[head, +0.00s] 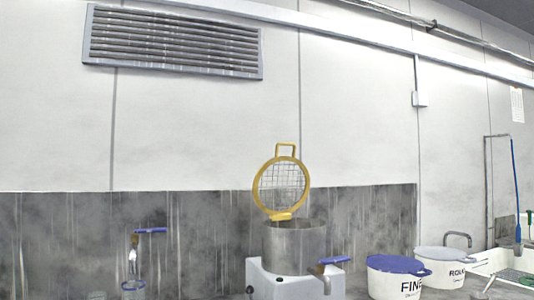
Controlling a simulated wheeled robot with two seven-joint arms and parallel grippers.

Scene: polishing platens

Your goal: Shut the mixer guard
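The mixer has a white base (265,284) with a grey metal bowl (294,246) on top. Its guard (283,186) is a round yellow ring with wire mesh and a yellow handle loop at the top. The guard stands raised, nearly upright, above the back of the bowl, so the bowl's mouth is uncovered. The yellow bracket at the guard's foot meets the bowl's rim. Neither of my grippers can be made out in the head view.
Right of the mixer stand a white tub (384,286) marked FINE with a blue lid and another lettered tub (443,274). Blue-handled fittings show at the left (150,230) and by the mixer base (335,261). A grey splashback (60,240) stands behind. A sink area (492,262) is far right.

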